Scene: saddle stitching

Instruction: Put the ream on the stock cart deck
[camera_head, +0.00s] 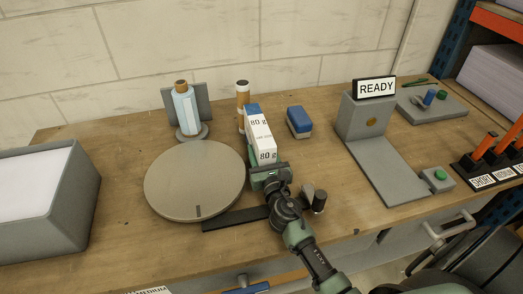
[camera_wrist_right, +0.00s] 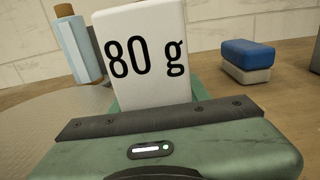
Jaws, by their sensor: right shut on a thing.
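The ream (camera_head: 261,139) is a white block marked "80 g" with a blue end, in the middle of the head view above the workbench. My right gripper (camera_head: 266,170) is shut on its near end. In the right wrist view the ream (camera_wrist_right: 142,50) stands up from the green and black jaw, its "80 g" face toward the camera. I cannot tell whether its underside touches the bench. I cannot make out a stock cart deck in these views. My left gripper is not in view.
A round grey disc (camera_head: 190,182) lies left of the ream. A bottle on a stand (camera_head: 186,108), an orange-and-white cylinder (camera_head: 242,95) and a blue-topped block (camera_head: 299,121) stand behind. A grey READY station (camera_head: 375,150) is right; a grey bin (camera_head: 50,225) is left.

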